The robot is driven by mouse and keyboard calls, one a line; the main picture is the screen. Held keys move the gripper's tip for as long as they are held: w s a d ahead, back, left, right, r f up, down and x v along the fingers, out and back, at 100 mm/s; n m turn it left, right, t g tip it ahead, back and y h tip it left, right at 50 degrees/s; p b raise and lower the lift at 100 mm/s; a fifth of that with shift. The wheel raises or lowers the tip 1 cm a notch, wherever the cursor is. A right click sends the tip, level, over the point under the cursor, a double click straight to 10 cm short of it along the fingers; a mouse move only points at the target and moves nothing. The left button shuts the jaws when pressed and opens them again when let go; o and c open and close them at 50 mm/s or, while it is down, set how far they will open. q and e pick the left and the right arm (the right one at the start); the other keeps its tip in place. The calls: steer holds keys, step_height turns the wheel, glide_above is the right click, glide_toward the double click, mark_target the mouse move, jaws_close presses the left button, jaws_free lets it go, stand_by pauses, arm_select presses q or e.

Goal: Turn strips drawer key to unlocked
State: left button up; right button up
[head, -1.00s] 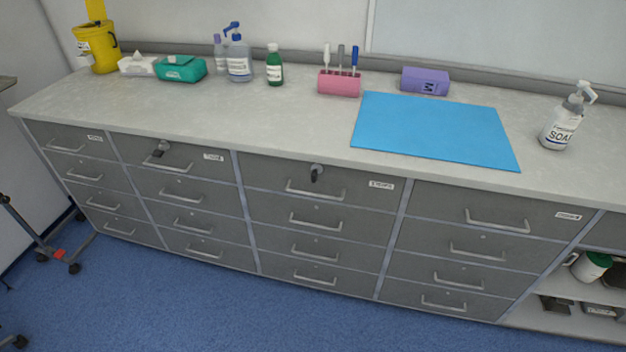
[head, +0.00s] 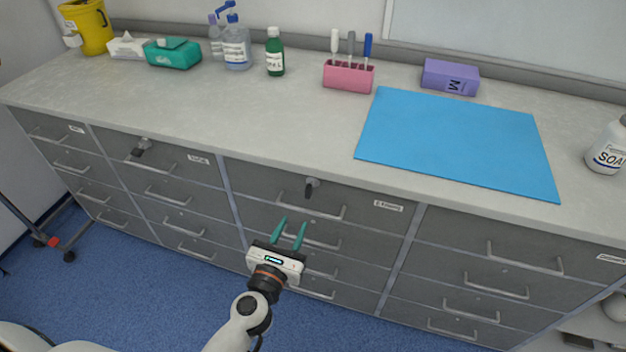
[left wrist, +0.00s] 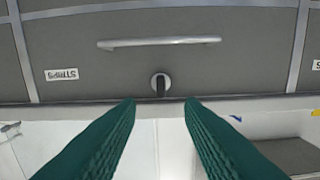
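The strips drawer (head: 270,198) is the top drawer of the third column; its STRIPS label (left wrist: 62,75) reads upside down in the left wrist view. Its dark key (head: 310,187) stands in the lock above the handle. In the left wrist view the key (left wrist: 159,84) sits on a round silver lock plate with its bow upright. My left gripper (head: 293,223) is open and empty, with green fingers pointing at the cabinet, below and in front of the key. In the wrist view its fingertips (left wrist: 160,102) stand apart, either side of the key's line. My right gripper is not in view.
Another key (head: 140,148) sits in the second column's top drawer. The strips drawer's bar handle (head: 310,207) sticks out below its key. The worktop (head: 180,110) overhangs the drawers and carries a blue mat (head: 455,140), bottles and a pink holder (head: 348,77).

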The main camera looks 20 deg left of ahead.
mark_target(307, 193)
arm_select(q)
steer(key=shift+n, duration=0.3)
steer(key=w, duration=0.8)
steer(key=w+p, duration=0.1)
steer(key=w, duration=0.3)
steer(key=shift+d+r, duration=0.15)
steer(key=shift+r, duration=0.25)
steer(key=shift+s, duration=0.1)
jaws_close()
